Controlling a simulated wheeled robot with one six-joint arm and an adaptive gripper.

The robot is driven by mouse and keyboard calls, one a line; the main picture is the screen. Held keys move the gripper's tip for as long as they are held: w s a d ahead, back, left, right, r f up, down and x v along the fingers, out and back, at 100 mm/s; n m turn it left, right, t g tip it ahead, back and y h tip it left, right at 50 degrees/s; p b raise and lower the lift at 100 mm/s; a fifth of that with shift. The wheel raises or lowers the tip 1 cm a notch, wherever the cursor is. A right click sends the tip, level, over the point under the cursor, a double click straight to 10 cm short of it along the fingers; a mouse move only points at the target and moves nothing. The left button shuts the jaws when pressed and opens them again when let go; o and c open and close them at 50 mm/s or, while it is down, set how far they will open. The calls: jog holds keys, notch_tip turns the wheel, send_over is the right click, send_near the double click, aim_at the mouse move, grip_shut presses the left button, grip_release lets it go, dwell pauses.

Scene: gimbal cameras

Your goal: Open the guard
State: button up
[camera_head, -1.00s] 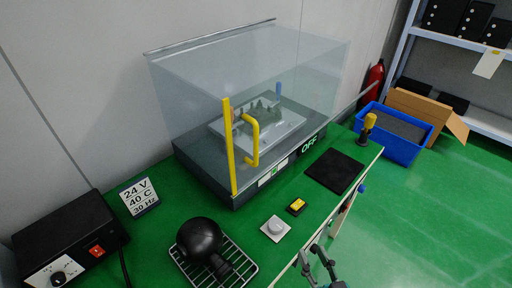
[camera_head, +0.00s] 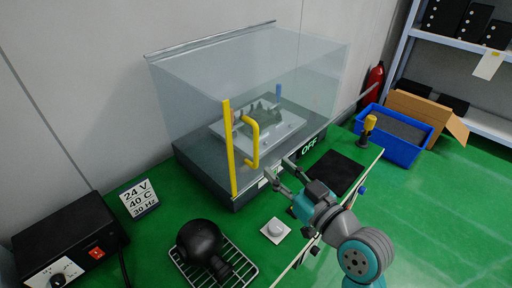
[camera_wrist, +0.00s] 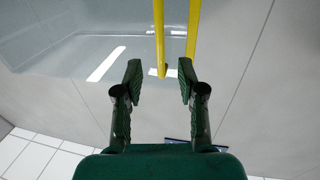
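The guard (camera_head: 190,95) is a clear box over a dark base on the green bench, and it looks closed. My gripper (camera_head: 278,170) is open and empty, in front of the guard and just right of and below the handle. In the wrist view the two fingertips (camera_wrist: 159,82) are spread apart, with the yellow handle (camera_wrist: 159,40) beyond and between them. The handle is not gripped. A grey part on a plate (camera_head: 258,125) shows inside the guard.
A grey button (camera_head: 275,230) on a white plate and a black ball-shaped thing (camera_head: 200,238) on a wire rack stand in front. A black mat (camera_head: 338,172) lies right of the guard. A black control box (camera_head: 65,245) and a sign (camera_head: 139,198) are at left.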

aim_at(257, 149)
jog(key=x, duration=0.9)
jog(key=shift+w+a, duration=0.15)
jog(key=shift+w, duration=0.2)
grip_shut()
